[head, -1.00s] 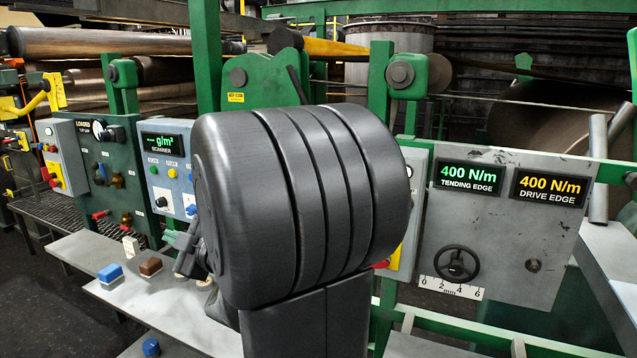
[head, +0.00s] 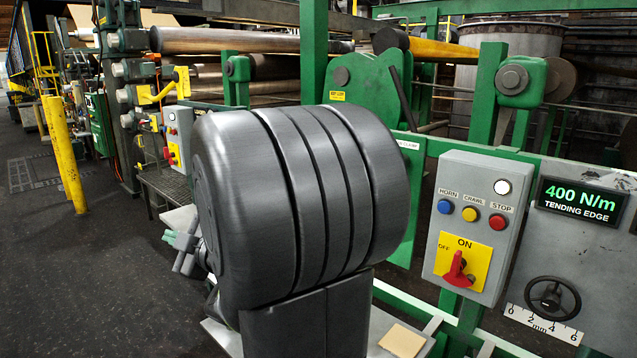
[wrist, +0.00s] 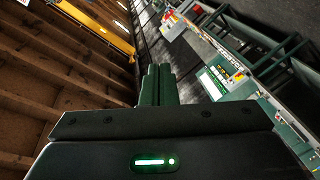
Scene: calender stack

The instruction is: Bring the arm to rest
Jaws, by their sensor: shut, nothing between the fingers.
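My arm (head: 300,200) fills the middle of the head view as a large dark grey jointed mass. My gripper (head: 171,238) shows only in part at its left side, small and with greenish parts, the rest hidden behind the arm. In the wrist view my gripper (wrist: 158,70) has its dark green fingers together, with nothing between them. The fingers point away into open space and touch nothing that I can see.
A grey control box (head: 470,225) with a red switch and a tension panel (head: 560,270) with a handwheel stand at right. A yellow post (head: 63,150) stands at left on open dark floor (head: 90,280). Green machine frames and rollers (head: 225,40) lie behind.

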